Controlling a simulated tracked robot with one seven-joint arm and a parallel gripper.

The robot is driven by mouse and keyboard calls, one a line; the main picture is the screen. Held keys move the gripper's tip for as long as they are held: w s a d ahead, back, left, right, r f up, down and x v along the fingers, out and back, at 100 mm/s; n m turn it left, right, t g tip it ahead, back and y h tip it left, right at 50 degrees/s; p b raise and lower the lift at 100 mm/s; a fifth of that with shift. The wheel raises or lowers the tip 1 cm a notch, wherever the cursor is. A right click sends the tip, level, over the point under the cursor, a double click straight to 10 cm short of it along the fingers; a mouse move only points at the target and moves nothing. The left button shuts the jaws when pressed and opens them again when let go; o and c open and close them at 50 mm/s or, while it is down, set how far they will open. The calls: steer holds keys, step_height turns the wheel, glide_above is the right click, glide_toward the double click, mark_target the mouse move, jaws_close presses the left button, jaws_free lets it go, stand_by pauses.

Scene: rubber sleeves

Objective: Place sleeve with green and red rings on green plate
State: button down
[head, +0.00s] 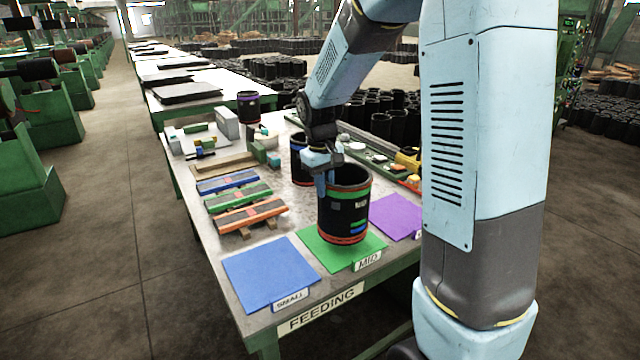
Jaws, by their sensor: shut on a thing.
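My gripper (322,178) is shut on the sleeve's left rim wall. The fingertips are partly hidden by the sleeve.
A blue plate (268,272) lies to the left and a purple plate (396,215) to the right. Another black sleeve (297,150) stands close behind my gripper. A sleeve with a purple ring (249,108) stands farther back. Coloured slatted racks (240,198) lie at left.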

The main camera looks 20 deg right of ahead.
steer(key=shift+w+f, duration=0.2)
steer(key=shift+f, duration=0.75)
steer(key=shift+w+f, duration=0.2)
steer(key=shift+f, duration=0.85)
steer(key=c, duration=1.1)
jaws_free()
